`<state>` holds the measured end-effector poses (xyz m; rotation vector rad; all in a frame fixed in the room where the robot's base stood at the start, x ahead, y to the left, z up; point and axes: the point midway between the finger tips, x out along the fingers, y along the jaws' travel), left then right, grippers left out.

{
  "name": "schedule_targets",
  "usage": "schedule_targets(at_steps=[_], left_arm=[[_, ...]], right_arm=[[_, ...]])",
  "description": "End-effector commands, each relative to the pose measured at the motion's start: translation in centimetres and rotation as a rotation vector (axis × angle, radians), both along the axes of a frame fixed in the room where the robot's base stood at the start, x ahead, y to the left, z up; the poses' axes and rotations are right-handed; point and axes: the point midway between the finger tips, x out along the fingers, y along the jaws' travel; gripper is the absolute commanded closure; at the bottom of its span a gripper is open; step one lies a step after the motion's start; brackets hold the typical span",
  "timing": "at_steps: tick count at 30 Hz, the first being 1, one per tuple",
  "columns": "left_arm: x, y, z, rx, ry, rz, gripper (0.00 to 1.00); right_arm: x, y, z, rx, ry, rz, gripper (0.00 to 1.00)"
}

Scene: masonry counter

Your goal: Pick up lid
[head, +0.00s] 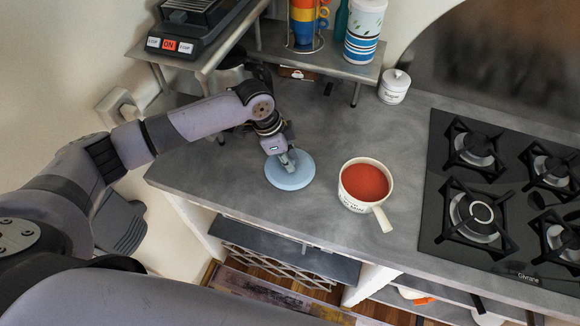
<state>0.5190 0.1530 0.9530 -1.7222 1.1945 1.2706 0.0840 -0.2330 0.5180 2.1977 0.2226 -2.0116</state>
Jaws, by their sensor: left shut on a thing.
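A round light-blue lid (291,173) is at the front left of the grey counter, in the head view. My left gripper (287,161) is over its middle and is shut on it from above. The fingertips hide the lid's grip point. I cannot tell whether the lid touches the counter or hangs just above it. A cream pot (354,205) with red contents stands to the right of the lid, its handle pointing to the front right. My right gripper is not in view.
A black gas hob (432,225) fills the counter's right side. A small white lidded jar (394,86) stands at the back. A raised shelf (340,67) holds stacked coloured cups (304,22) and a patterned canister (363,32). The counter between shelf and pot is clear.

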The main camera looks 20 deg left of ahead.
Motion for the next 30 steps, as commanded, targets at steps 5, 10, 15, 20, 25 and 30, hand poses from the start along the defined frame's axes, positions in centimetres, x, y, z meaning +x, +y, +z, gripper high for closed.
schedule_targets(at_steps=[5,10,15,20,25,30], left_arm=[[0.0,0.0,0.0,0.000,0.000,0.000,1.00],[0.0,0.0,0.0,0.000,-0.001,0.000,1.00],[0.1,0.0,0.3,-0.001,-0.001,0.000,1.00],[0.1,0.0,1.7,-0.001,-0.003,0.001,1.00],[0.2,0.0,5.1,-0.001,-0.008,-0.001,1.00],[0.2,0.0,10.1,-0.002,-0.010,-0.001,1.00]], right_arm=[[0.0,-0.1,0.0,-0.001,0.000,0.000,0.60],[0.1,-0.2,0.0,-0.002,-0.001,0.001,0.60],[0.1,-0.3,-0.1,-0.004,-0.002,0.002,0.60],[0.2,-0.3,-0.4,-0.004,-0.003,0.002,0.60],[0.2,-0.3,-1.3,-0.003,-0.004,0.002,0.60],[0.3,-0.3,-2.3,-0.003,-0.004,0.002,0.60]])
